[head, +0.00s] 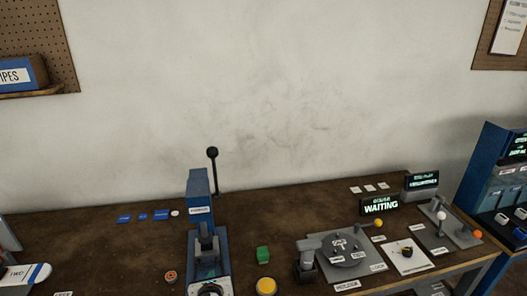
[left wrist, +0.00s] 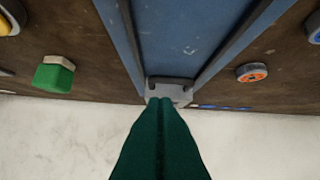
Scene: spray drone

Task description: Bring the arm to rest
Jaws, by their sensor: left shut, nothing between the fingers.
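My left gripper (left wrist: 163,101) shows in the left wrist view as two dark green fingers pressed together, with nothing between them. Its tips overlap a grey block (left wrist: 172,90) between the rails of the blue press (left wrist: 165,40); I cannot tell if they touch it. In the head view the blue press (head: 197,185) stands upright on the bench, with a black-knobbed lever (head: 213,165) raised beside it. I cannot make out my left gripper clearly in the head view. My right gripper is in neither view.
The brown bench (head: 110,255) holds a green block (head: 263,254), a yellow button (head: 266,286) and an orange-red round part (head: 171,277) near the press. A grey round fixture (head: 345,250) and a lit "WAITING" sign (head: 380,205) are on the right.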

